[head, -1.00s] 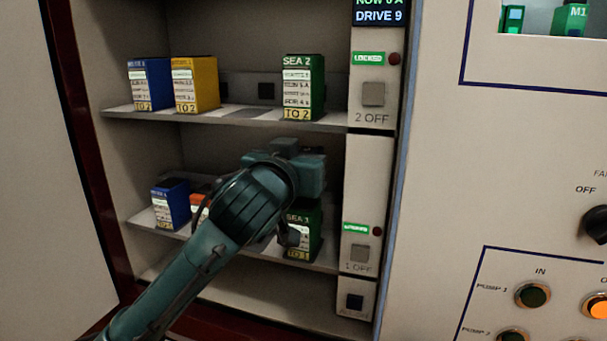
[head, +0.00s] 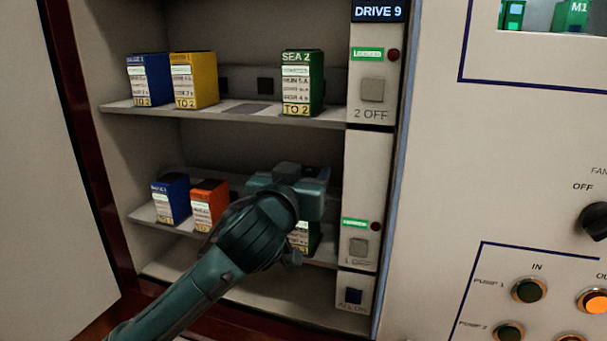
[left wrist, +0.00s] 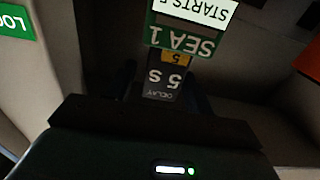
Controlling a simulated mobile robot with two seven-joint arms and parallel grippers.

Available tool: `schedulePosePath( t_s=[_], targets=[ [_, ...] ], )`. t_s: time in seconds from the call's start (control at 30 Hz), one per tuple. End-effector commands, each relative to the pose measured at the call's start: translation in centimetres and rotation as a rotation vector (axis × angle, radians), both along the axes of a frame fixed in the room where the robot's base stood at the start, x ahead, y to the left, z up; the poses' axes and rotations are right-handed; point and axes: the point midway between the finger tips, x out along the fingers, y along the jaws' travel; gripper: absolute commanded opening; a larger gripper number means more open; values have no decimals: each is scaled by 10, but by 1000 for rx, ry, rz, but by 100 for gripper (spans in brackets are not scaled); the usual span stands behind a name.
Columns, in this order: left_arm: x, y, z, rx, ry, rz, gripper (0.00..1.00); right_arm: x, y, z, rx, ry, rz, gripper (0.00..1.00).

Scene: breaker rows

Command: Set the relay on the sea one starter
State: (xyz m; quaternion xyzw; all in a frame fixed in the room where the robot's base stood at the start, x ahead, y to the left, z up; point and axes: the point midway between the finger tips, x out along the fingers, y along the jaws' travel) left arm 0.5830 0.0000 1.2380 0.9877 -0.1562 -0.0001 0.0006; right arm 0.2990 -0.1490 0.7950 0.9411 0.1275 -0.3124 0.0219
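The green SEA 1 starter (head: 302,238) stands on the lower shelf, mostly hidden behind my left gripper in the head view. Its green SEA 1 label (left wrist: 181,42) shows upside down in the left wrist view. A small dark relay (left wrist: 163,85) marked "DELAY 5 S" is between the dark fingers of my left gripper (left wrist: 163,98), which appear shut on it. The relay lies right up against the SEA 1 label in that view; whether it touches the starter I cannot tell. In the head view my left gripper (head: 290,185) is over the starter's top. My right gripper is not in view.
A blue starter (head: 171,201) and an orange one (head: 208,206) stand left on the lower shelf. Blue (head: 149,80), yellow (head: 194,80) and green SEA 2 (head: 302,84) starters stand on the upper shelf (head: 230,114). A switch column (head: 370,185) borders the right side.

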Motion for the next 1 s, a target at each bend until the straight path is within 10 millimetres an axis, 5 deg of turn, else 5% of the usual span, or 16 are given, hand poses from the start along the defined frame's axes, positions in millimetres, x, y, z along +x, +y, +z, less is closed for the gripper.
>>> schedulePosePath(
  t_s=[0.37,1.0],
  targets=[
    [-5,2,2,-1,0,0,54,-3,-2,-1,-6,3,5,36],
    [-109,35,3,0,-1,-1,54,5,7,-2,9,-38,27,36]
  ],
)
